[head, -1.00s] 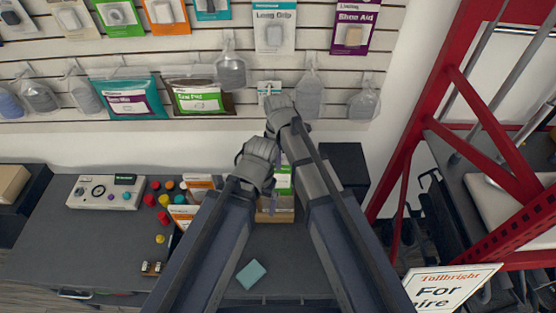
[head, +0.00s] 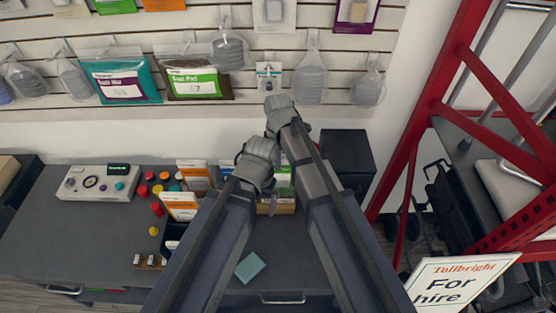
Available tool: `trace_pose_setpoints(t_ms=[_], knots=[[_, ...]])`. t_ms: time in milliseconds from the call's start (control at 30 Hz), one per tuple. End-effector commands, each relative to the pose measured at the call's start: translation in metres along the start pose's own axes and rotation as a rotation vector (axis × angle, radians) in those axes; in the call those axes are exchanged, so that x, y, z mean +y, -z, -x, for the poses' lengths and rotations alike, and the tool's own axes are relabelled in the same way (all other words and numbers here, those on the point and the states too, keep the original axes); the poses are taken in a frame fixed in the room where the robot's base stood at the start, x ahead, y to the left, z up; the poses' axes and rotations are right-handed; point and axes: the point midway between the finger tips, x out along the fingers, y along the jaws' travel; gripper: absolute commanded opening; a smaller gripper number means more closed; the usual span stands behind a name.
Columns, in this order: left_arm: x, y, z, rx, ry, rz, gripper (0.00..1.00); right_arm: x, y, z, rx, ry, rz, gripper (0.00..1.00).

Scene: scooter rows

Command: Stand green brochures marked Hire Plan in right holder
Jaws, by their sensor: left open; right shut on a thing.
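A green and white brochure edge (head: 283,180) shows between my two arms, upright just above a wooden holder (head: 285,206) on the grey counter. Its print cannot be read, and my arms cover most of the brochure and holder. My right gripper (head: 279,106) is the upper one, above the holder in the picture. It is shut, but what it grips is hidden behind the hand. My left gripper (head: 257,163) is open, lower and to the left, beside the brochure in the picture. Its fingers are mostly hidden.
Orange and white brochures (head: 181,206) stand left of my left arm. Several coloured knobs (head: 157,209) and a control box (head: 97,183) lie farther left. A black box (head: 347,155) and red rack (head: 432,110) stand right. Packets hang behind.

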Motion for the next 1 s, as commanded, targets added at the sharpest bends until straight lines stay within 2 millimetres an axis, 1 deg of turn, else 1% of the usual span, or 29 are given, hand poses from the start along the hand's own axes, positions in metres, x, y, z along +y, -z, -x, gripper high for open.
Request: trace_pose_setpoints(t_ms=[33, 100, 400, 433, 700, 733, 1000], knots=[[0.0005, 0.0003, -0.0045, 0.0, 0.0, 0.0, 1.0, 0.0, 0.0, -0.0045, 0.0, 0.0, 0.0, 0.0], [0.0006, 0.0003, -0.0056, 0.0, 0.0, 0.0, 1.0, 0.0, 0.0, -0.0056, 0.0, 0.0, 0.0, 0.0], [0.0005, 0.0003, -0.0052, 0.0, 0.0, 0.0, 1.0, 0.0, 0.0, -0.0052, 0.0, 0.0, 0.0, 0.0], [0.0005, 0.0003, -0.0052, 0.0, 0.0, 0.0, 1.0, 0.0, 0.0, -0.0052, 0.0, 0.0, 0.0, 0.21], [0.0005, 0.0003, -0.0052, 0.0, 0.0, 0.0, 1.0, 0.0005, 0.0, -0.0053, 0.0, -0.001, 0.0, 0.51], [0.0005, 0.0003, -0.0052, 0.0, 0.0, 0.0, 1.0, 0.0007, 0.0, -0.0052, 0.0, -0.002, 0.0, 0.53], [0.0004, 0.0003, -0.0051, 0.0, 0.0, 0.0, 1.0, 0.0024, 0.0, -0.0051, 0.0, -0.005, 0.0, 0.53]])
